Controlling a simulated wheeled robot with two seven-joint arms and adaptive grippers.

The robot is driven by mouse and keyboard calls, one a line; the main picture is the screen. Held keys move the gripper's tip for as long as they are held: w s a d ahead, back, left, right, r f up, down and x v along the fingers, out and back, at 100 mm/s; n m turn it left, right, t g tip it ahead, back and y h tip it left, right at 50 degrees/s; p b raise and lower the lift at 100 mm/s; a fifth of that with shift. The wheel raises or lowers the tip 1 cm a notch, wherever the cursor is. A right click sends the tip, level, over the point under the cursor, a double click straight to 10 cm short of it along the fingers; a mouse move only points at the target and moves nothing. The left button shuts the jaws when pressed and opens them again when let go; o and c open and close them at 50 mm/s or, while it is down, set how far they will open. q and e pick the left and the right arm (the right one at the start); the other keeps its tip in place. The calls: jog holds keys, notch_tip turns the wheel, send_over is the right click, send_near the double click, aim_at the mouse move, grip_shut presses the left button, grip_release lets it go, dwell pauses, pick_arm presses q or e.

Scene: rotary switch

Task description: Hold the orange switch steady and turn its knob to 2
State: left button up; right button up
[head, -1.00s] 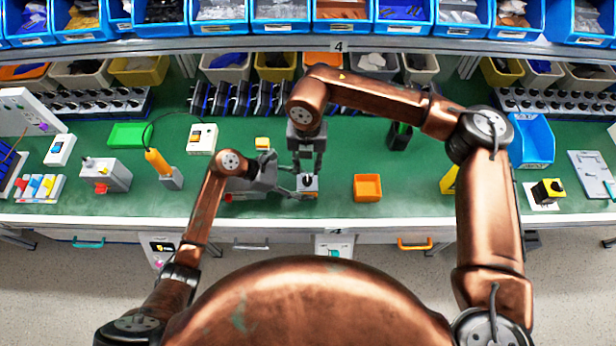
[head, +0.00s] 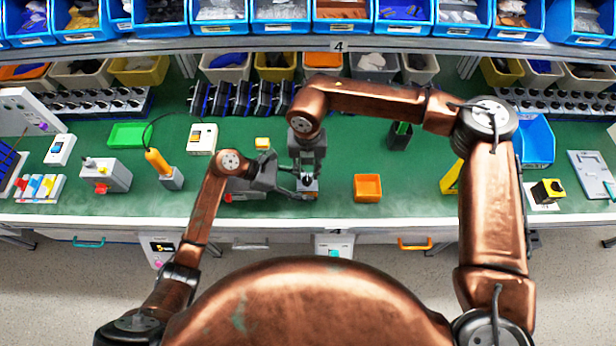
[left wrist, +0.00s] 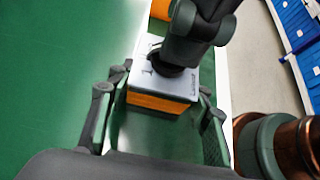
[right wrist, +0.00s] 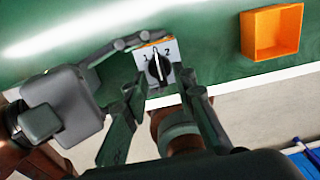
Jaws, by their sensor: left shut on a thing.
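The orange switch (head: 309,196) stands on the green bench, partly hidden by my grippers in the head view. In the left wrist view the switch (left wrist: 162,88) has a pale top and orange sides. My left gripper (left wrist: 155,100) is shut on its body, a finger on each side. The black knob (right wrist: 158,68) shows in the right wrist view, its white line pointing up between the marks 1 and 2. My right gripper (right wrist: 162,80) points down over the switch, open, with its fingertips on either side of the knob; contact cannot be made out.
An orange bin (head: 367,188) stands to the right of the switch. A small yellow block (head: 263,143) and a white switch box (head: 202,139) are behind and to the left. The bench's front edge (head: 400,222) is close to the switch.

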jog(key=shift+f, duration=1.05)
grip_shut()
